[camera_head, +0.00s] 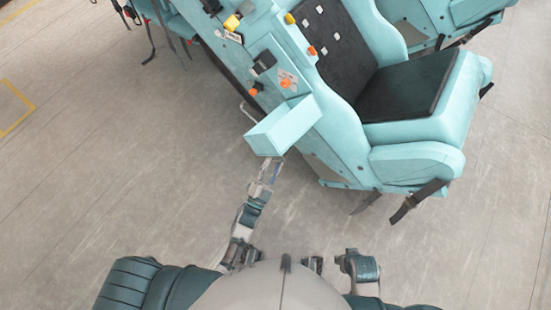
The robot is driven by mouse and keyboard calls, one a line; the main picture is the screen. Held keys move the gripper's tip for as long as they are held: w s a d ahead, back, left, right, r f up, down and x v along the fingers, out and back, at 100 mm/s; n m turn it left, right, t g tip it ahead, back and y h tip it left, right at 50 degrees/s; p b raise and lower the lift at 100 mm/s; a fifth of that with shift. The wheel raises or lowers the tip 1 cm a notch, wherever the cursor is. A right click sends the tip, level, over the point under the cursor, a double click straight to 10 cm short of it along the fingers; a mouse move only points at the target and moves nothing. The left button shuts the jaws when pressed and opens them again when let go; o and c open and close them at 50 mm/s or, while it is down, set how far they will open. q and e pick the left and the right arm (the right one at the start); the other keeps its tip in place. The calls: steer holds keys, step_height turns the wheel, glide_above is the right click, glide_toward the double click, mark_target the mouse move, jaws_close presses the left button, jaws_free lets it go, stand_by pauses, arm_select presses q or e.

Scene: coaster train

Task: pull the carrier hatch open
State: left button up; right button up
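The carrier (349,165) is a teal coaster car with a dark seat. Its hatch (271,143) is a pale teal, box-shaped panel on the car's near left side. The hatch stands out from the car's side, tilted toward me, so it looks open. My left gripper (270,168) is at the hatch's lower near edge, at the end of my outstretched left arm. Its fingertips are small and partly hidden by the hatch, and I cannot tell whether they touch it. My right arm is folded close to my body at the bottom; its gripper is too unclear to read.
Orange knobs (286,83) and a dark block (264,62) sit on the car's side above the hatch. Black straps (418,201) hang from the seat's near right corner. Another teal seat (447,16) stands behind. The grey floor (120,170) at left is clear.

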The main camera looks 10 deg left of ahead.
arm_select(q)
steer(key=v, duration=0.9)
steer(key=shift+s, duration=0.15)
